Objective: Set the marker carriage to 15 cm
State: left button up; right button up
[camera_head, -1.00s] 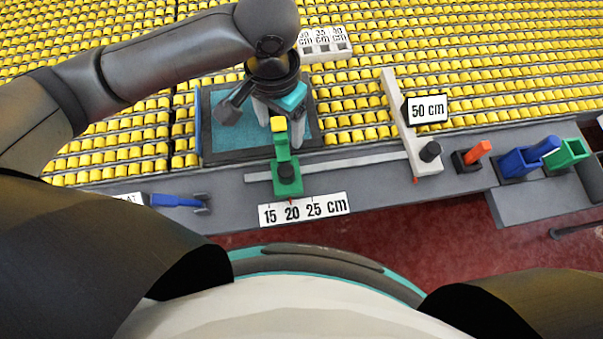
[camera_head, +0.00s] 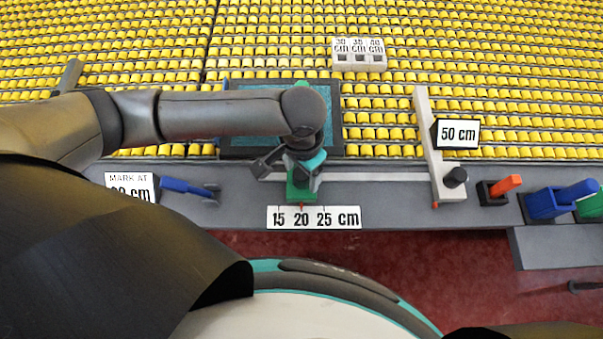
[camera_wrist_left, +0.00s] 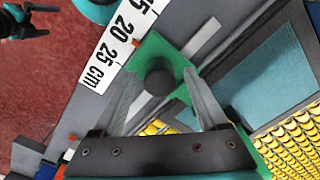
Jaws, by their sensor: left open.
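The green marker carriage (camera_head: 297,193) sits on the pale rail, and its red pointer is at the 20 mark of the white scale (camera_head: 313,218). Much of the carriage is hidden under my left gripper (camera_head: 303,178) in the head view. In the left wrist view, the carriage (camera_wrist_left: 157,51) has a round dark knob (camera_wrist_left: 159,82). My left gripper (camera_wrist_left: 160,80) is open, with one finger on each side of the knob and visible space between. The scale (camera_wrist_left: 113,44) shows beside the carriage there.
Orange (camera_head: 505,185) and blue (camera_head: 560,199) pieces are farther right. A blue clamp-like piece (camera_head: 188,187) and a partly hidden card (camera_head: 130,184) lie left. The rail left of the carriage is short.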

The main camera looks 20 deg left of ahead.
pick_arm(q)
jog(key=shift+f, duration=0.6)
grip_shut()
dwell(1.1)
